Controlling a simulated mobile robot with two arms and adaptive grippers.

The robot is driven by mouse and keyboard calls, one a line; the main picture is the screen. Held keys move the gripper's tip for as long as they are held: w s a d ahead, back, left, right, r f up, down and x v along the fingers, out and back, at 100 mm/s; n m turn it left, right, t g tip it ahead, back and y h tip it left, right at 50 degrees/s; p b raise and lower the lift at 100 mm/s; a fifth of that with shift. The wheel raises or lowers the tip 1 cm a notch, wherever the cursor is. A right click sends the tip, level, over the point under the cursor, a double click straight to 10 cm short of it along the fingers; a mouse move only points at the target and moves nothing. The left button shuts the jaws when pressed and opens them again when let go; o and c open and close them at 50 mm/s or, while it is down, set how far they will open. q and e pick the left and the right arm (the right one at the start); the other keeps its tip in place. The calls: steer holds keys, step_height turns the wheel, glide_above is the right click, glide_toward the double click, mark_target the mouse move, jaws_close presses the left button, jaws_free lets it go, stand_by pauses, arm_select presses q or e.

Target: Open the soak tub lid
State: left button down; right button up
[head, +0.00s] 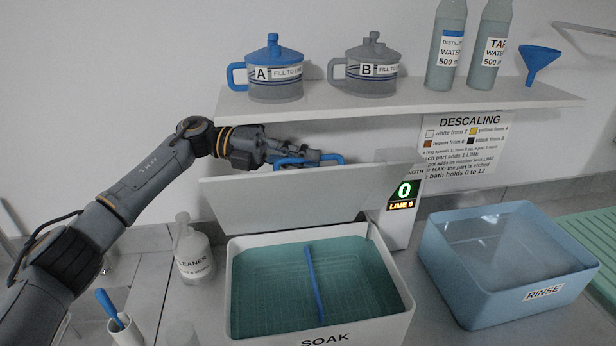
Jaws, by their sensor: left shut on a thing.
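The soak tub (233,290) is a white box marked SOAK with teal liquid inside. Its white lid (300,205) stands raised and tilted at the tub's back edge. A blue handle (330,160) shows above the lid's upper edge. My left gripper (305,158) reaches in from the left behind the lid and is shut on the blue handle. The lid hides part of the fingers. My right gripper is not in view.
A blue rod (315,280) lies in the tub. A display (403,195) reads 0 and LIME 0. A blue RINSE tub (445,275) stands right, a cleaner bottle (192,252) left. A shelf (400,101) with jugs A (273,75) and B (372,72) hangs above my gripper.

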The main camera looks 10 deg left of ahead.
arm_select(q)
steer(key=shift+w+a+r+n+h, duration=0.15)
steer(key=shift+w+a+n, duration=0.1)
steer(key=shift+w, duration=0.3)
steer(key=shift+w+a+r+n+h, duration=0.1)
steer(key=shift+w+r+n, duration=0.1)
steer(key=shift+w, duration=0.4)
steer(key=shift+w+a+r+n+h, duration=0.15)
steer(key=shift+w+a+n, duration=0.1)
steer(key=shift+w, duration=0.3)
steer(key=c, duration=1.4)
jaws_free()
steer(key=a, duration=0.7)
steer(key=shift+w+a+r, duration=0.15)
steer(key=shift+w, duration=0.15)
